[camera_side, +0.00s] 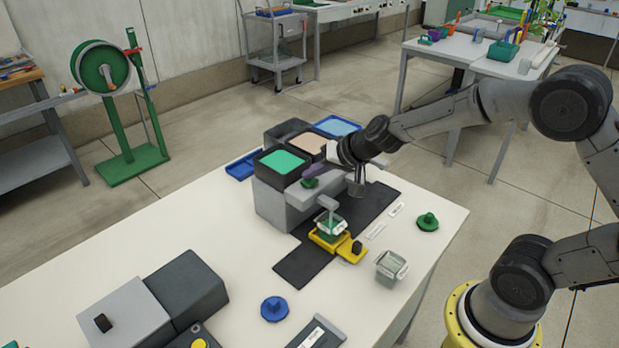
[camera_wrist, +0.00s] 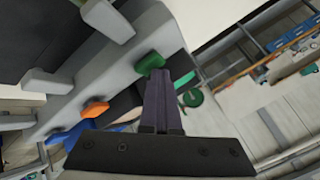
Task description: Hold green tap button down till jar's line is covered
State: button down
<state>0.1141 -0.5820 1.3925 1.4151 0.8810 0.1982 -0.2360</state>
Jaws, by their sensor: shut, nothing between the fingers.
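The green tap button (camera_side: 310,183) is on the front of the grey dispenser (camera_side: 285,207), below the green tank. In the wrist view the button (camera_wrist: 150,63) is right at the tips of my gripper (camera_wrist: 159,74). My gripper (camera_side: 316,171) is shut and empty, with its purple fingers against or just at the button; how far the button is pressed I cannot tell. The jar (camera_side: 331,228) stands in the yellow holder (camera_side: 325,242) under the green tap's spout (camera_side: 328,202). Green liquid shows in it. Its line is too small to make out.
A second, clear jar (camera_side: 391,267) stands to the right. A green knobbed lid (camera_side: 427,221) and a blue one (camera_side: 274,309) lie on the white table. An orange button (camera_wrist: 95,109) is beside the green one. Grey boxes (camera_side: 185,287) stand front left.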

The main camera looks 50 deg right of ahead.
jog(key=shift+r, duration=0.9)
jog(key=shift+r, duration=2.5)
jog(key=shift+r, duration=0.1)
notch_tip(320, 180, up, 4)
jog(key=r+t, duration=0.1)
send_over(312, 183)
notch_tip(312, 183, up, 3)
jog(key=s+a+n, duration=0.1)
jog(key=s+a, duration=0.1)
jog(key=s+a+r+n+y, duration=0.15)
jog(key=s+r+n, duration=0.3)
jog(key=s, duration=0.75)
jog(key=s+d+f+n+g+h, duration=0.1)
jog(key=s+f+g, duration=0.1)
jog(key=s+f, duration=0.2)
jog(key=s+d+f+n+g+h, duration=0.1)
jog(key=s+f+g, duration=0.1)
jog(key=s, duration=0.9)
jog(key=shift+s+f+g, duration=0.15)
jog(key=shift+f+g, duration=0.15)
jog(key=shift+f, duration=0.55)
